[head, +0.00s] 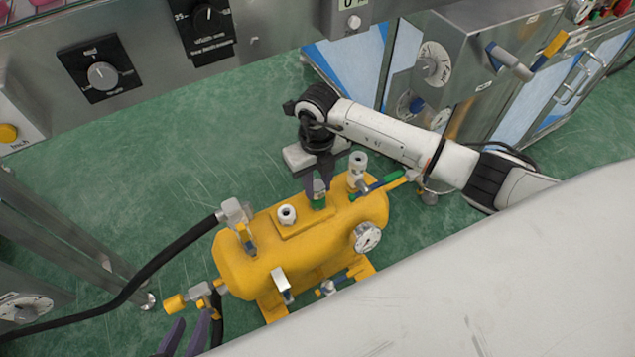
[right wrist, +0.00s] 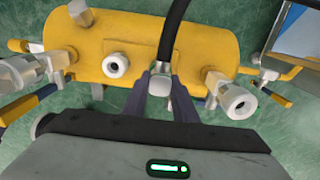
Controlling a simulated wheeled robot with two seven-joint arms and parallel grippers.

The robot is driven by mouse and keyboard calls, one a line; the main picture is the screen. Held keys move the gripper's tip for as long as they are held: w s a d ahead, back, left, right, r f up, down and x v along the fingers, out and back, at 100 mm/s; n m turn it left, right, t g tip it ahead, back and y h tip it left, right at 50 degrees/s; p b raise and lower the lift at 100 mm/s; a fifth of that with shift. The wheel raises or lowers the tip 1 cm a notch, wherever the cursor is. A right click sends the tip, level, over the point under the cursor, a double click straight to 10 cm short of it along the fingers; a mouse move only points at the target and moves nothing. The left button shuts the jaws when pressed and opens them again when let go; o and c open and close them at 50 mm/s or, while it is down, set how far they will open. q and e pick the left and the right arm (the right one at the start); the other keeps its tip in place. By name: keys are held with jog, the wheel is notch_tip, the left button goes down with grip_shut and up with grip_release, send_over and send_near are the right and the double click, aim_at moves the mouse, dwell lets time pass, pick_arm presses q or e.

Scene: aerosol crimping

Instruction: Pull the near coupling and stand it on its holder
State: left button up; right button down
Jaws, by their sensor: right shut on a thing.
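The yellow tank (head: 300,245) carries several metal fittings. My right gripper (head: 318,186) reaches down to the tank's top, beside a white open-topped port (head: 287,214). I cannot tell whether the coupling is seated or lifted. The port also shows in the right wrist view (right wrist: 117,65), left of the fingers. My left gripper (head: 190,320) is open at the lower left, near a yellow-ended fitting (head: 176,304).
A black hose (head: 130,282) runs left from a fitting (head: 235,213) on the tank.

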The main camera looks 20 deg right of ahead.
pick_arm(q)
jog(key=shift+w+r, duration=0.1)
jog(key=shift+r, duration=0.05)
jog(key=shift+f+b, duration=0.35)
jog(key=shift+f, duration=0.15)
pick_arm(e)
jog(key=shift+f, duration=0.5)
pick_arm(q)
jog(key=shift+r, duration=0.4)
dwell(0.5)
jog(key=shift+f, duration=0.1)
pick_arm(e)
jog(key=c, duration=1.4)
grip_release()
pick_arm(q)
jog(key=shift+f, duration=0.1)
pick_arm(e)
jog(key=shift+o, duration=0.2)
jog(key=shift+f, duration=0.1)
pick_arm(q)
jog(key=p, duration=0.2)
jog(key=shift+a+r+p, duration=0.2)
jog(key=shift+r+p, duration=0.1)
jog(key=shift+p, duration=0.05)
pick_arm(e)
notch_tip(320, 180, up, 10)
jog(key=shift+r, duration=0.2)
